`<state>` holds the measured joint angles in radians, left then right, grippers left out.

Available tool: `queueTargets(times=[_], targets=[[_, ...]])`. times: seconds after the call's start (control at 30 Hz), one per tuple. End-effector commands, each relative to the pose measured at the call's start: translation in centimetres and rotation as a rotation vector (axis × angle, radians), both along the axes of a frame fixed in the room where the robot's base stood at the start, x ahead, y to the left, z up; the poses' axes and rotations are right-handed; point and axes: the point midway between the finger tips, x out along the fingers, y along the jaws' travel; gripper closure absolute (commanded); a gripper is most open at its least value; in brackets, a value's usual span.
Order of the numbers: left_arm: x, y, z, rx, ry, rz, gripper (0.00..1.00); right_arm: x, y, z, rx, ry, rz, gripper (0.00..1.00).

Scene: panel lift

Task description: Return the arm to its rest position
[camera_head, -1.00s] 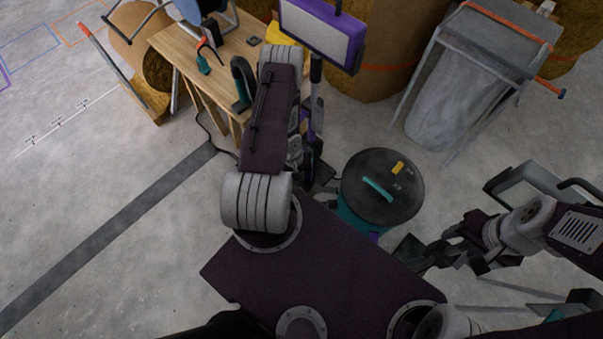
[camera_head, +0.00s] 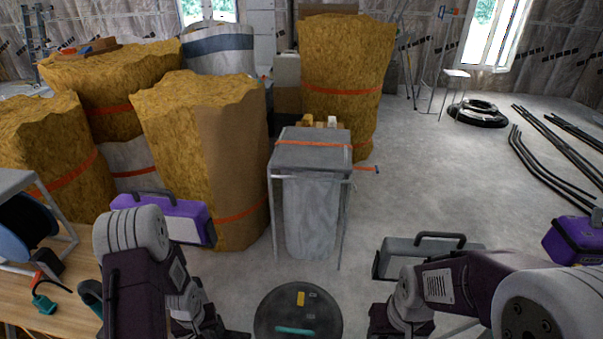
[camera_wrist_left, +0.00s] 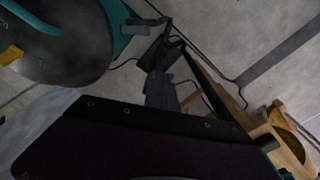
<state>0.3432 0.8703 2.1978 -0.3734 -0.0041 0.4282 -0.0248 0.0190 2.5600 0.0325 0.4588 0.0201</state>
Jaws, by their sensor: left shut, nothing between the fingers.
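My left arm (camera_head: 136,270) comes in at the lower left of the head view, bent with its forearm hanging down. My left gripper (camera_head: 210,326) is at the bottom edge of that view, dark and mostly cut off. It is shut and holds nothing. My right arm (camera_head: 450,283) reaches in from the lower right. My right gripper (camera_head: 388,320) is a dark shape at the bottom edge; its fingertips cannot be made out. In the left wrist view a dark purple surface (camera_wrist_left: 150,148), seemingly my own base, fills the bottom.
A round black-lidded vacuum (camera_head: 298,312) stands between my arms; its lid also shows in the wrist view (camera_wrist_left: 60,50). A wooden workbench (camera_head: 62,300) and a purple work light (camera_head: 165,218) are at left. Insulation rolls (camera_head: 200,160) and a grey waste-bag stand (camera_head: 312,200) stand ahead.

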Motion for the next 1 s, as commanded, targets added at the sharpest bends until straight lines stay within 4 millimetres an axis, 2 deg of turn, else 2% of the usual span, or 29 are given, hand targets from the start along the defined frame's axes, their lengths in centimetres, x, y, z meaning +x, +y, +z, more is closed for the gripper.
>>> queueTargets(times=[0.03,0.1,0.2,0.3,0.5,0.6,0.8,0.9,1.0], targets=[[0.5,-1.1,3.2,0.022,-0.012,-0.051,1.00,0.0,0.0,0.0,0.000,0.000,0.000,0.47],[0.1,-2.8,6.9,0.039,-0.011,-0.111,1.00,0.0,0.0,0.0,0.000,0.000,0.000,0.47],[-1.1,-5.2,10.9,0.044,-0.013,-0.185,1.00,0.0,0.0,0.0,0.000,0.000,0.000,0.47],[-2.7,-7.4,13.9,0.034,-0.018,-0.250,1.00,0.0,0.0,0.0,0.000,0.000,0.000,0.47],[-6.6,-11.4,18.1,-0.008,-0.034,-0.377,1.00,0.0,0.0,0.0,0.000,0.000,0.000,0.47],[-6.8,-11.4,22.7,-0.010,-0.026,-0.378,1.00,0.0,0.0,4.6,0.000,0.000,0.000,0.47],[-6.7,-11.3,28.5,-0.010,-0.027,-0.376,1.00,0.0,0.0,10.4,0.000,-0.001,0.000,0.47],[-6.6,-11.3,30.6,-0.009,-0.028,-0.375,1.00,0.0,0.0,12.6,0.000,0.000,0.000,0.47],[-6.6,-11.3,31.6,-0.009,-0.028,-0.375,1.00,0.0,0.0,13.5,0.000,0.000,0.000,0.47]])
